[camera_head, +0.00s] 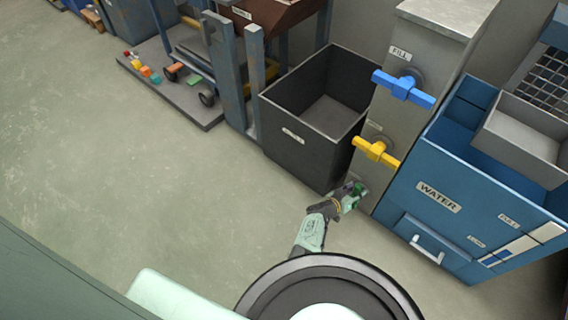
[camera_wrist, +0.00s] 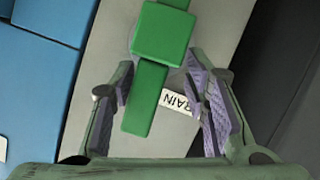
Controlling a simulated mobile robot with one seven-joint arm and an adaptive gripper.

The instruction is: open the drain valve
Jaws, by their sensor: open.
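The drain valve has a green handle (camera_wrist: 165,38) with a square hub and a bar, on a grey panel beside a label reading "RAIN" in the visible part (camera_wrist: 178,101). In the wrist view my gripper (camera_wrist: 165,95) is open, with one purple-padded finger on each side of the bar and visible gaps to both. In the head view my gripper (camera_head: 345,198) is at the bottom of the grey valve column (camera_head: 384,110). It mostly covers the green handle there (camera_head: 357,189).
Above are a yellow handle (camera_head: 376,151) and a blue handle (camera_head: 403,88) marked FILL. A blue WATER tank (camera_head: 420,222) stands to the right, a dark open bin (camera_head: 290,140) to the left. A low platform (camera_head: 190,103) stands farther left. The floor at left is clear.

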